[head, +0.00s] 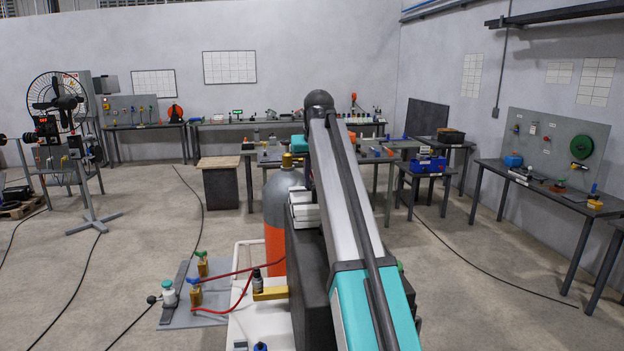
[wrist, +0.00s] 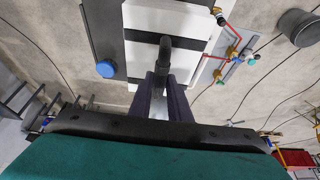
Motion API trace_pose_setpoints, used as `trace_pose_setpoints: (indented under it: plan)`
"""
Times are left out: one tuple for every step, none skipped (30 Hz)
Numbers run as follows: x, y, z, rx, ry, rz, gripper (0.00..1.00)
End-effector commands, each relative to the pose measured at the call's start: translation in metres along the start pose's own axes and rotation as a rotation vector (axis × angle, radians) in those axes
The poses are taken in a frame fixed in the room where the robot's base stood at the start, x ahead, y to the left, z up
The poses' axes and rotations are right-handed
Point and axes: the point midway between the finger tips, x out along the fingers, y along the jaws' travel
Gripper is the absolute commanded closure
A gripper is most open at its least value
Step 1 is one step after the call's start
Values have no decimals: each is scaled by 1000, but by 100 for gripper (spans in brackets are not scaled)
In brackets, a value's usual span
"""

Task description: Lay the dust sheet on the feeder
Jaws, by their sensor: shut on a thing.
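My gripper (wrist: 164,78) shows in the wrist view, its two dark fingers close together on a black, bent, handle-like part (wrist: 166,46). Behind that part is a white panel (wrist: 140,50) with a dark grey strip along its left side. I cannot tell whether the part touches the panel. In the head view my arm hides my gripper and what it holds. I cannot make out a dust sheet in either view, and I cannot tell which thing is the feeder.
A blue round cap (wrist: 106,68) is left of the fingers. A grey board with brass valves (head: 196,293) and red hoses lies beside the white surface. A grey and orange gas cylinder (head: 276,245) stands left of my arm. Benches line the walls; open floor lies left, crossed by cables.

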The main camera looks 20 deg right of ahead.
Motion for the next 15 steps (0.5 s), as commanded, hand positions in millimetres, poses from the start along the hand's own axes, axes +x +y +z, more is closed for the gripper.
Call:
trace_pose_setpoints:
  plan:
    - [0,0,0,0,2,0,100]
    - [0,0,0,0,2,0,100]
    - [0,0,0,0,2,0,100]
    - [1,0,0,0,3,0,100]
    - [1,0,0,0,3,0,100]
    - [2,0,0,0,3,0,100]
    - [2,0,1,0,3,0,100]
    - [2,0,1,0,3,0,100]
    - [3,0,1,0,3,0,100]
    - [3,0,1,0,3,0,100]
    - [3,0,1,0,3,0,100]
    - [4,0,1,0,3,0,100]
    - [4,0,2,0,3,0,100]
    - [4,0,2,0,3,0,100]
    - [5,0,2,0,3,0,100]
